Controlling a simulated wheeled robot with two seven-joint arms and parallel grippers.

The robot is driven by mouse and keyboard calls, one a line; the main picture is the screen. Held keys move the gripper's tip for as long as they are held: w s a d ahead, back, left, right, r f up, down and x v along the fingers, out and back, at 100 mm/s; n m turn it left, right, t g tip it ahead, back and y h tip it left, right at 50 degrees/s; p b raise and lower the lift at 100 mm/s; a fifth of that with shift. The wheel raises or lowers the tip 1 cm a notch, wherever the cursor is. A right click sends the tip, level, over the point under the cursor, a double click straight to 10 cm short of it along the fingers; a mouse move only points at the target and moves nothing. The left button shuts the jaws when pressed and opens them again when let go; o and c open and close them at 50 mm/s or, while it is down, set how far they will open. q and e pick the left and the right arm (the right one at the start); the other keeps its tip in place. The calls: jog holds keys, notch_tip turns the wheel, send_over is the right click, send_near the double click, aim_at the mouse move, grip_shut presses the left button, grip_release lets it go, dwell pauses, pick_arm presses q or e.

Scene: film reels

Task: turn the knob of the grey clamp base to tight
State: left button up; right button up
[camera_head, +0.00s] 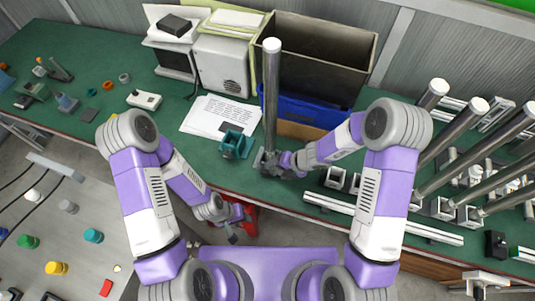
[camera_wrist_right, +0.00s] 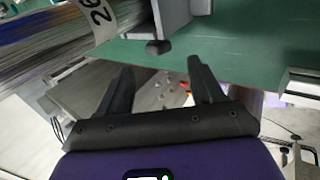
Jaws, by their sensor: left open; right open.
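The grey clamp base (camera_head: 268,158) stands on the green table at the foot of a tall upright metal pole (camera_head: 271,90). In the right wrist view the grey clamp base (camera_wrist_right: 174,18) shows at the top, with a dark knob (camera_wrist_right: 158,47) under it. My right gripper (camera_head: 282,163) is beside the base in the head view. In the wrist view my right gripper (camera_wrist_right: 160,66) is open, with the knob just beyond and between its fingertips, apparently not gripped. The knob's setting cannot be told. My left gripper (camera_head: 236,222) is open and empty, low in front of the table edge.
A teal clamp piece (camera_head: 235,145) stands left of the pole, near papers (camera_head: 215,115). A dark open box (camera_head: 312,55) and a blue bin (camera_head: 300,108) stand behind. Several slanted poles and metal rails (camera_head: 385,218) crowd the right. A red object (camera_head: 249,226) is near my left gripper.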

aim_at(267, 173)
jog(key=b+x, duration=0.3)
jog(key=x, duration=0.3)
jog(key=shift+w+a+f, duration=0.2)
jog(key=shift+a+f, duration=0.2)
jog(key=shift+f, duration=0.1)
